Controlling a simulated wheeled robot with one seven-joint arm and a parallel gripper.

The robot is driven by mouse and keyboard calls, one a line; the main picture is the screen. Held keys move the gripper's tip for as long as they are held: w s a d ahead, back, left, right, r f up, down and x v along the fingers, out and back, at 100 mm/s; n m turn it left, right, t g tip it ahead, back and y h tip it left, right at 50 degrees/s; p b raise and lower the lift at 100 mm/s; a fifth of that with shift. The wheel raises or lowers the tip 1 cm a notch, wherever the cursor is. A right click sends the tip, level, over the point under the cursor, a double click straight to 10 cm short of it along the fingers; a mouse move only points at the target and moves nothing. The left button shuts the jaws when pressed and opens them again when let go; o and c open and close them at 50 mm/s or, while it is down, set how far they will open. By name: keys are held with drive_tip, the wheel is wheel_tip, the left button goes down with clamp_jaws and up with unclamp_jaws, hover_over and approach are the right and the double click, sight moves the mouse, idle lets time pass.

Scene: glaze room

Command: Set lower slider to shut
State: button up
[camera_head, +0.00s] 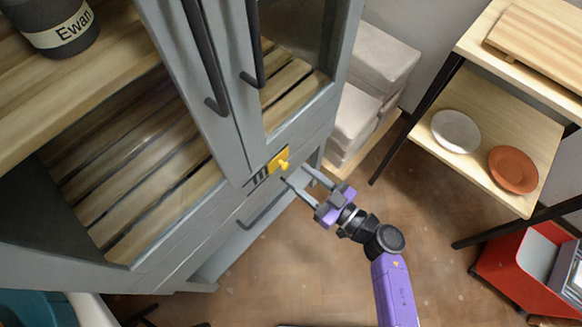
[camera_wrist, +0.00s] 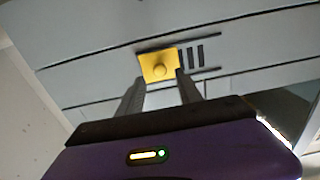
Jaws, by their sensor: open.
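The lower slider is a yellow square plate with a round knob (camera_head: 281,162), set in the grey rail of the cabinet (camera_head: 290,150) below its doors. Dark vent slots (camera_head: 258,177) show just left of the plate in the head view. In the wrist view the yellow slider (camera_wrist: 158,65) is straight ahead, with the dark slots (camera_wrist: 191,56) to its right. My gripper (camera_head: 300,177) is open and empty, its fingertips close to the knob. In the wrist view the fingers (camera_wrist: 160,84) appear on either side below the knob. I cannot tell whether they touch the plate.
Tall dark door handles (camera_head: 205,60) hang above the slider, and a drawer with a dark handle (camera_head: 262,208) is below. Grey-white blocks (camera_head: 355,120) are stacked beside the cabinet. A shelf with plates (camera_head: 455,131) stands right. The floor (camera_head: 300,250) around my arm is clear.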

sight(287, 167)
drive_tip(key=shift+x, duration=2.1)
drive_tip(key=shift+c, duration=0.4)
clamp_jaws()
